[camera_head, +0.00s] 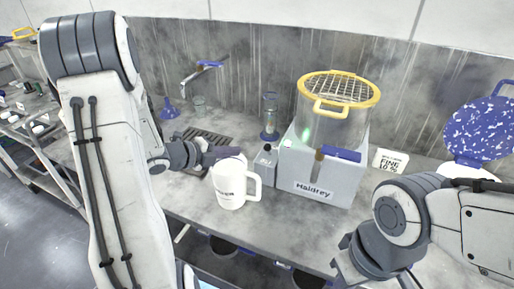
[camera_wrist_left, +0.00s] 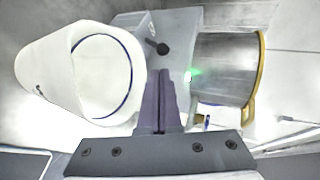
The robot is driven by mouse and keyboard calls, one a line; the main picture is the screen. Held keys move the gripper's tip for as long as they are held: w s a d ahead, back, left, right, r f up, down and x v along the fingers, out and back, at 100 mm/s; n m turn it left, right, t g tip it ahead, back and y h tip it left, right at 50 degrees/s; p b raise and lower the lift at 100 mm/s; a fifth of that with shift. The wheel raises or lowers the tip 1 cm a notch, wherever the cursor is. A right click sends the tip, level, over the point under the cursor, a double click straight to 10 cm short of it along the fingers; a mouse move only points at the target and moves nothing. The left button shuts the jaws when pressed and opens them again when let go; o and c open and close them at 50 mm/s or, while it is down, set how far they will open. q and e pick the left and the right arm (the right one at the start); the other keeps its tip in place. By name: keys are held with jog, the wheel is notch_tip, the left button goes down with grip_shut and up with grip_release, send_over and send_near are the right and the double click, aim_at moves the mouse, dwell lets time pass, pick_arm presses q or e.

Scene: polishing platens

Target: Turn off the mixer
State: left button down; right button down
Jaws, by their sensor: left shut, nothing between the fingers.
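The mixer is a light grey box labelled Haldrey (camera_head: 318,186) with a steel bowl and yellow-rimmed grid lid (camera_head: 338,88) on top. A green light glows on it in both views. In the left wrist view its steel bowl (camera_wrist_left: 225,70) lies right of my fingers. A small grey box (camera_head: 265,160) stands at the mixer's left side; its black knob (camera_wrist_left: 162,47) shows just beyond my fingertips. My left gripper (camera_head: 236,153) is shut and empty, left of the small box and above the white jug. Contact with the knob cannot be told. My right gripper is not visible.
A white jug (camera_head: 230,187) stands on the counter close under my left gripper. A clear cylinder with a blue base (camera_head: 269,117) is behind the small box. A sign (camera_head: 390,161) and a blue speckled round item (camera_head: 482,128) are at the right. The front counter is mostly clear.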

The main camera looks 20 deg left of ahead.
aim_at(265, 149)
pick_arm(q)
jog(key=shift+w+d, duration=0.1)
jog(key=p+x, duration=0.2)
jog(key=x, duration=0.8)
